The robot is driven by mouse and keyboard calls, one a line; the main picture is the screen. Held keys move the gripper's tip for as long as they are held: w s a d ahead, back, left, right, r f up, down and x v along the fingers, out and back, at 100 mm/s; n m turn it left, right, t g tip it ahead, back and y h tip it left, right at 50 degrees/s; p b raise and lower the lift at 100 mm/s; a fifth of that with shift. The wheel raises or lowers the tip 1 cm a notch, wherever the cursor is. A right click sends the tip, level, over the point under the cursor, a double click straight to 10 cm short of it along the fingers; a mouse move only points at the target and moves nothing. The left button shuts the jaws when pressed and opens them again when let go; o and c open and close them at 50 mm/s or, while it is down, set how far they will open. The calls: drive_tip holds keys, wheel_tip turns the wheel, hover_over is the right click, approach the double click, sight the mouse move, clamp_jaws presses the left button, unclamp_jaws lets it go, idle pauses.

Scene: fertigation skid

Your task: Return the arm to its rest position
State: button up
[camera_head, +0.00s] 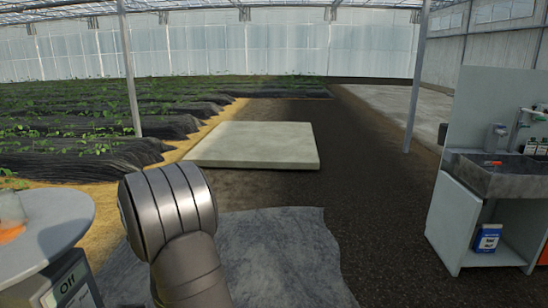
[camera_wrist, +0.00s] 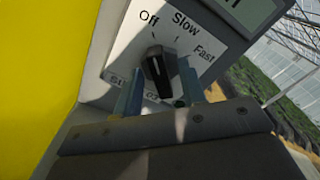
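My gripper (camera_wrist: 160,88) shows in the wrist view with its two fingers apart. A black rotary knob (camera_wrist: 157,68) lies between or just beyond the fingers, with a visible gap to each side. Whether the fingers overlap the knob in depth I cannot tell. The knob sits on a white dial panel (camera_wrist: 205,38) with the words Off, Slow and Fast; lower labels are partly hidden by the fingers. In the head view my arm's grey rounded link fills the lower middle, and my gripper is out of sight there.
A machine with a round grey top (camera_head: 55,235) and an Off label stands at the left. A sink bench (camera_head: 485,180) stands at the right, with a blue-and-white container (camera_head: 487,238) on its shelf. A concrete slab (camera_head: 255,145) lies ahead. A yellow surface (camera_wrist: 40,60) fills the wrist view's left.

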drive_tip(key=shift+d, duration=0.15)
drive_tip(key=d, duration=1.7)
drive_tip(key=a+m, duration=0.7)
drive_tip(key=a, duration=1)
drive_tip(key=shift+w+a+m, duration=0.2)
drive_tip(key=shift+a+m, duration=0.15)
drive_tip(key=shift+m, duration=0.05)
drive_tip(key=shift+r, duration=0.1)
